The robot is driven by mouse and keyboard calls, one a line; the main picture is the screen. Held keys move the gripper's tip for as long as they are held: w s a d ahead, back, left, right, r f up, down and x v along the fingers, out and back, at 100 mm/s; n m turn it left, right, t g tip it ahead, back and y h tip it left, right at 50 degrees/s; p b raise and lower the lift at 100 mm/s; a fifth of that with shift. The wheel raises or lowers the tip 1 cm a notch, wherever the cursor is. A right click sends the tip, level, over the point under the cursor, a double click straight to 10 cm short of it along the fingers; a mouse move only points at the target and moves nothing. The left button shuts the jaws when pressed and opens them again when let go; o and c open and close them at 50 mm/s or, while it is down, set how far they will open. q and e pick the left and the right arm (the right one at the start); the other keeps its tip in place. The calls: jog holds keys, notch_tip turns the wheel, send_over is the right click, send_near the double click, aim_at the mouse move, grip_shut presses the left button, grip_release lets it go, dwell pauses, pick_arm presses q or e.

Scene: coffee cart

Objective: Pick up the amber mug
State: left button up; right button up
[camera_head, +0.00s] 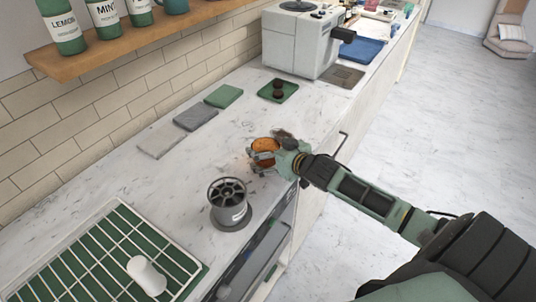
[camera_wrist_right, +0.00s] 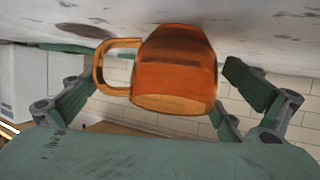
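The amber mug (camera_head: 265,144) is on the marble counter near its front edge, partly hidden by my right gripper (camera_head: 272,158). In the right wrist view the orange-brown mug (camera_wrist_right: 174,68) is between the spread green fingers of my right gripper (camera_wrist_right: 160,95), with its handle towards the left finger. A gap shows between the mug body and the right finger, and the fingers do not look closed on it. My left gripper is not in view.
A grey cylindrical device (camera_head: 229,203) stands nearer on the counter, beside a white rack (camera_head: 84,243) with a white cup (camera_head: 147,275). Beyond the mug are a green coaster with dark items (camera_head: 278,90) and a grey machine (camera_head: 297,42). Flat mats (camera_head: 194,118) lie by the wall.

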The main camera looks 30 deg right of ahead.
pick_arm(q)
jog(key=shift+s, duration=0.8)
pick_arm(e)
jog(key=c, duration=0.8)
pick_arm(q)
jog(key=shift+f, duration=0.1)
pick_arm(e)
jog(key=shift+r, duration=0.15)
